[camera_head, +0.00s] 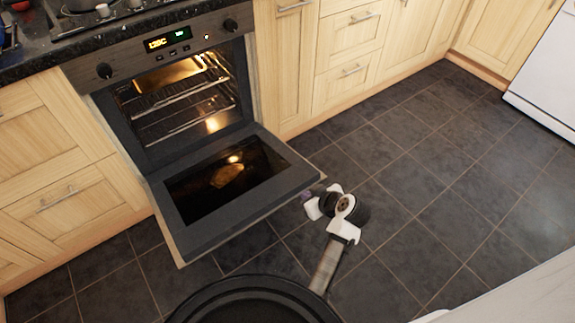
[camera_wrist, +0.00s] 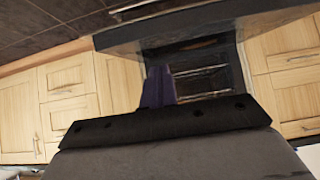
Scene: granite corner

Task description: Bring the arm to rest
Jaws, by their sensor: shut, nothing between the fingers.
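My gripper (camera_head: 307,194) is just off the right front corner of the open oven door (camera_head: 278,187), mostly hidden behind my own wrist in the head view. Its purple fingers show in the wrist view (camera_wrist: 158,88), shut together with nothing between them. They point toward the oven opening. My arm is bent and reaches over the floor in front of the oven. I cannot tell whether the gripper touches the door edge.
The oven (camera_head: 180,98) is lit, with wire racks inside; its door is folded down and juts over the floor. Wooden drawers (camera_head: 345,65) stand to its right, a white appliance (camera_head: 545,75) far right. Dark floor tiles (camera_head: 440,180) to the right are clear. A hob with cookware is above.

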